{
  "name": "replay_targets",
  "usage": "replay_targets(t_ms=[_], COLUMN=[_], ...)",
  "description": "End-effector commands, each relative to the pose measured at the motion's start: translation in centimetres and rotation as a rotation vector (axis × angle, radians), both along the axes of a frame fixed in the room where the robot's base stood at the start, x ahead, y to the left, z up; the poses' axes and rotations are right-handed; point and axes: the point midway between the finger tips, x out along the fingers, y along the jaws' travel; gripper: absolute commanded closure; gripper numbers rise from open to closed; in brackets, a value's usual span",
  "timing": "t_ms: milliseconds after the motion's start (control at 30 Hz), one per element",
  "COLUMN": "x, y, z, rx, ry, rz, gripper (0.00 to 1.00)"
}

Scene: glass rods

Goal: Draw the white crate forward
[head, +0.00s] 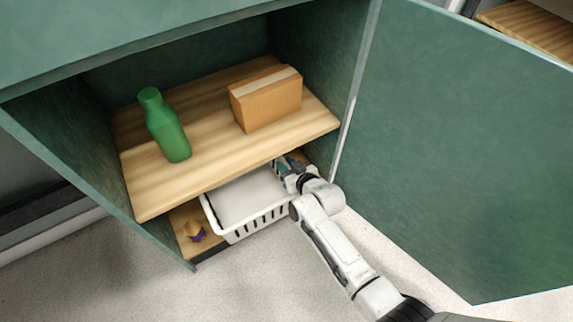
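The white crate (248,226) sits low in the green cabinet, under the wooden shelf. It has slotted walls, and its front edge juts a little past the cabinet's lower front edge. The shelf hides its rear part. My gripper (280,166) reaches in at the crate's right rear side, just under the shelf's front edge. Its fingertips are small and partly hidden, so I cannot tell whether they touch the crate or are open or shut.
A green bottle (166,126) and a cardboard box (266,99) stand on the wooden shelf (205,181). A small orange and purple object (195,232) lies left of the crate. The cabinet door (455,150) stands open at right. The floor (250,290) in front is clear.

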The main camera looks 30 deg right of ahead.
Motion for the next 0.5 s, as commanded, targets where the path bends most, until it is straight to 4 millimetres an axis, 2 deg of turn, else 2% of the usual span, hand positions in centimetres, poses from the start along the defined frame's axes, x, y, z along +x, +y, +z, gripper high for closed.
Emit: replay_targets(t_ms=[133,367,500], x=[0.02,-0.03,-0.95], y=[-0.01,-0.02,-0.09], z=[0.02,0.09,0.49], rx=[0.0,0.0,0.0], ry=[-0.001,-0.001,0.0], rz=[0.0,0.0,-0.002], gripper=[0.61,0.61,0.61])
